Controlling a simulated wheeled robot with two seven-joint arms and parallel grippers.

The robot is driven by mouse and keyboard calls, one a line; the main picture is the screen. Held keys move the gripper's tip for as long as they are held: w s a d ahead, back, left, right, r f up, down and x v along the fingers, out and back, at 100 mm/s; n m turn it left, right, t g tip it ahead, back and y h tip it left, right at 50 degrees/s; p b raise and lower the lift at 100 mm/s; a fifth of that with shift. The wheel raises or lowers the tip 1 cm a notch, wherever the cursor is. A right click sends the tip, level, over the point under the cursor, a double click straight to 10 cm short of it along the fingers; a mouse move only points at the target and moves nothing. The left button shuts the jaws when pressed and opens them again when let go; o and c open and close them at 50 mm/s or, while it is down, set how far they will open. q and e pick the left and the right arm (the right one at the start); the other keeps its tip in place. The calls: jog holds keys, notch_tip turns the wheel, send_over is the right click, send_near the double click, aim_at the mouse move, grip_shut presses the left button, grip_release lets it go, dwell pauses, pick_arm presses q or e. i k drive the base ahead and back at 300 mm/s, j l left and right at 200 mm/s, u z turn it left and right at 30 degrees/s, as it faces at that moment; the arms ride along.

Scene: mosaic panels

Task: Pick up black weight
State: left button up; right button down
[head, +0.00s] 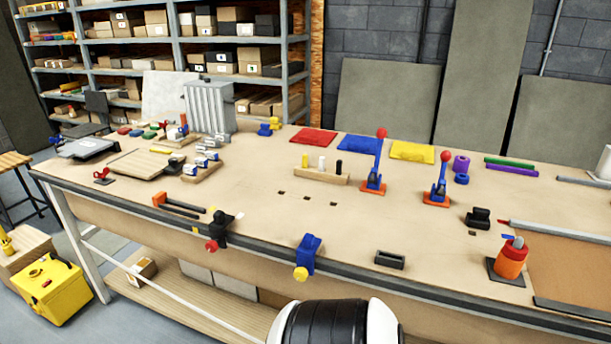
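A squat black object (479,217), which looks like the black weight, sits on the right part of the workbench (420,220), right of the blue-and-orange lever clamp (440,182). It looks like a low block with a rounded top, and its details are too small to make out. A small black peg (339,167) also stands in a wooden holder (320,176) near the middle of the bench. Neither of my grippers shows in the head view, and nothing is seen touching the black object.
An orange-red cylinder (511,259) on a dark plate stands to the right front. A black open tray (389,260) lies near the front edge. A second lever clamp (375,165) stands farther left. The bench between the tray and the clamps is mostly clear.

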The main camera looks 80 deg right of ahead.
aim_at(479, 219)
jog(key=i+z, duration=0.1)
jog(key=z, duration=2.55)
